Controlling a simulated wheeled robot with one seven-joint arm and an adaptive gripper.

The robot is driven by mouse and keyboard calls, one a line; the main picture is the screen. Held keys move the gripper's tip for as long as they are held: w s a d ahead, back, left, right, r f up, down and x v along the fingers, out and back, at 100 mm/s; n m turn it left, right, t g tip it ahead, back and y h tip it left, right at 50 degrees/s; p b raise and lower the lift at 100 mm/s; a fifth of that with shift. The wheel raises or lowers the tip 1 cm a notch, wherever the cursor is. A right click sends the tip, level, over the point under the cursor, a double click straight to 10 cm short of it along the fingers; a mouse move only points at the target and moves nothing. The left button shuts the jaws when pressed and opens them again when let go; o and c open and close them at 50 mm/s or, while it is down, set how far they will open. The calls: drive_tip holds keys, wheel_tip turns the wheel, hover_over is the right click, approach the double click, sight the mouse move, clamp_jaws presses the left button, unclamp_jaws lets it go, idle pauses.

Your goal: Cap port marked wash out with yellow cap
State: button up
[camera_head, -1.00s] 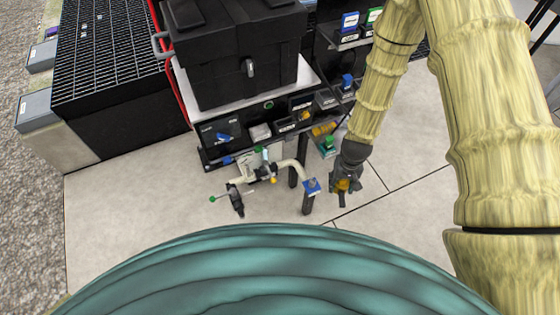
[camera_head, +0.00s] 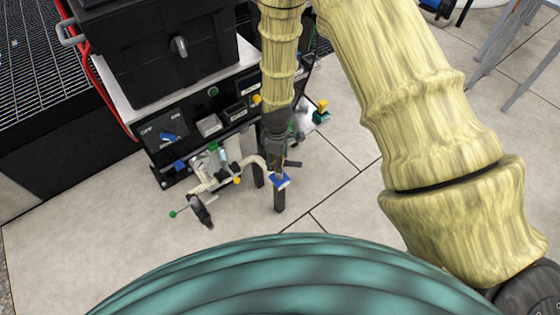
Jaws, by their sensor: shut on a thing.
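My gripper (camera_head: 279,155) points down just above a blue square tag (camera_head: 280,181) at the right end of the white manifold pipe. It is shut on the yellow cap, seen as yellow between the fingers a second ago; the cap is now mostly hidden by the fingers. The pipe manifold (camera_head: 208,178) stands in front of the black panel. It has a green-tipped lever, a small yellow part and a blue part. The port beneath my gripper is hidden, so I cannot tell whether the cap touches it. No marking reading "wash out" is legible.
A black box (camera_head: 165,50) sits on the bench. An OFF/ON switch (camera_head: 167,136) is on the panel below. A green and yellow part (camera_head: 321,112) is right of my gripper. Dark posts (camera_head: 279,200) stand under the pipe end.

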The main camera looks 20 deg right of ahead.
drive_tip(key=shift+w+d+f+n+b, duration=0.4)
drive_tip(key=shift+w+f+n+b, duration=0.45)
drive_tip(key=shift+f+n+b, duration=1.25)
drive_tip(key=shift+w+d+f+n+b, duration=0.4)
drive_tip(key=shift+w+f+n+b, duration=0.6)
drive_tip(key=shift+b, duration=1.95)
drive_tip(key=shift+w+d+f+n+b, duration=0.4)
drive_tip(key=shift+w+f+n+b, duration=0.25)
drive_tip(key=shift+f+n+b, duration=1.35)
drive_tip(key=shift+f+b, duration=0.9)
drive_tip(key=shift+f, duration=2.15)
drive_tip(key=o, duration=1.2)
drive_tip(key=shift+c, duration=0.2)
